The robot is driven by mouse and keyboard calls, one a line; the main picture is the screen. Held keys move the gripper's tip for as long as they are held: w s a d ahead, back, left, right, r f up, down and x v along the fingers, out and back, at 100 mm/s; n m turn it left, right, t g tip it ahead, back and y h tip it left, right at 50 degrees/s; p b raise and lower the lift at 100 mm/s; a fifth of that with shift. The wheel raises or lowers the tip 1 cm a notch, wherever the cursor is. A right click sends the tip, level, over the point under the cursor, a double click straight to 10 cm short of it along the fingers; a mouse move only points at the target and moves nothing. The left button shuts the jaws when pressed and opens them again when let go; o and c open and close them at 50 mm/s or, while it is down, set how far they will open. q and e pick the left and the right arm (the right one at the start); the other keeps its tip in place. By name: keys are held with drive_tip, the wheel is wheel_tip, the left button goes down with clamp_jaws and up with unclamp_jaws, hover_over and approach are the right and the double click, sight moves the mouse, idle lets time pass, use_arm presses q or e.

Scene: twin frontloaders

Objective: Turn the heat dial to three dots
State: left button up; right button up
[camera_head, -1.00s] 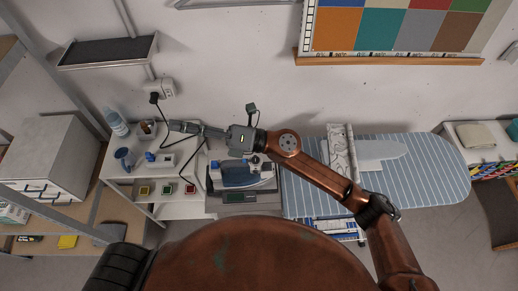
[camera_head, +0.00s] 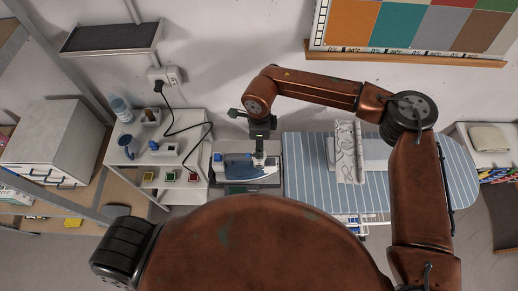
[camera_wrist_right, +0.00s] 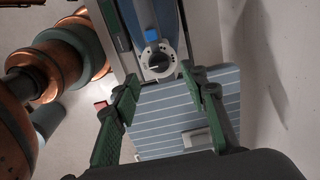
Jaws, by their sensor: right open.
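The blue and grey iron (camera_head: 236,168) sits on its grey stand beside the left end of the striped ironing board (camera_head: 300,180). In the right wrist view the heat dial (camera_wrist_right: 157,63) is a dark round knob with a light pointer on a pale plate, with a blue part just above it. The pointer aims to the right; the dots are too small to read. My right gripper (camera_head: 261,158) points down over the right end of the iron. Its green-padded fingers (camera_wrist_right: 160,88) are open and apart, with the dial just beyond the gap between them. My left gripper is out of view.
A white shelf unit (camera_head: 152,160) with a blue mug, a bottle and small coloured items stands left of the iron. A black cable runs to the wall socket (camera_head: 165,80). A rolled patterned cloth (camera_head: 348,150) lies on the board.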

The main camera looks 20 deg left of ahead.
drive_tip(key=shift+f+p, duration=0.45)
drive_tip(key=shift+f, duration=1.8)
drive_tip(key=shift+a, duration=0.1)
clamp_jaws()
